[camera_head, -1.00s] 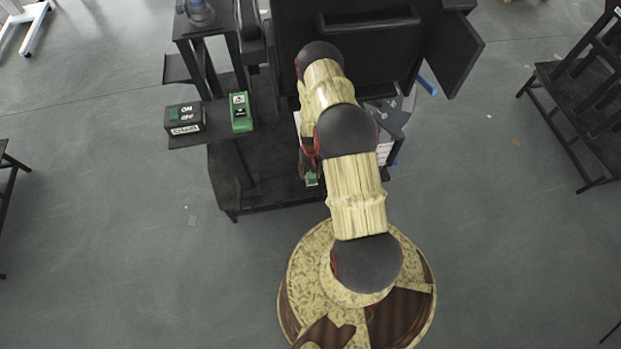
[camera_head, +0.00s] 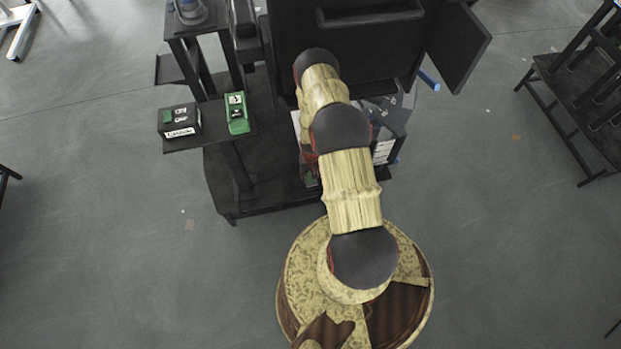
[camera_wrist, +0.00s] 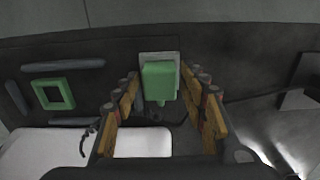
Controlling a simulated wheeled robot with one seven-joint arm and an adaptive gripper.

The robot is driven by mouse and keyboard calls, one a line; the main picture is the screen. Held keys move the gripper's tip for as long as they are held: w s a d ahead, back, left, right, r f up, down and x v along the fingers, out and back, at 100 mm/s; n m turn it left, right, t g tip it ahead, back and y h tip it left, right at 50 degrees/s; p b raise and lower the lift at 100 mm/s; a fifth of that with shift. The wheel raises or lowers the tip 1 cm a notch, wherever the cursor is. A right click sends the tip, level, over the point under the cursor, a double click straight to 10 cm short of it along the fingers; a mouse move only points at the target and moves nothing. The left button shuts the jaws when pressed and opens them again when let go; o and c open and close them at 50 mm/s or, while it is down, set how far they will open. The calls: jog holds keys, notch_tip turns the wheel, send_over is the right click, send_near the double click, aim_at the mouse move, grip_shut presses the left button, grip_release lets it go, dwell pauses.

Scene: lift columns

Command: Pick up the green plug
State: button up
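The green plug (camera_wrist: 160,82) is a small green block in front of a pale grey plate in the wrist view, near the middle. My gripper (camera_wrist: 163,88) is open, with its yellow-brown fingers to the left and right of the plug. A gap shows on each side between the fingers and the plug. In the head view my arm reaches over the dark workstation and covers most of the gripper. Only a trace of green shows beside it there.
A green square frame (camera_wrist: 53,93) lies left in the wrist view, with a white surface (camera_wrist: 140,143) below. In the head view, an ON/OFF box (camera_head: 179,121) and a green device (camera_head: 237,113) stand on a side shelf (camera_head: 215,139). Open floor lies left and right.

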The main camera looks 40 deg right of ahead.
jog(key=c, duration=0.9)
jog(key=shift+r, duration=0.15)
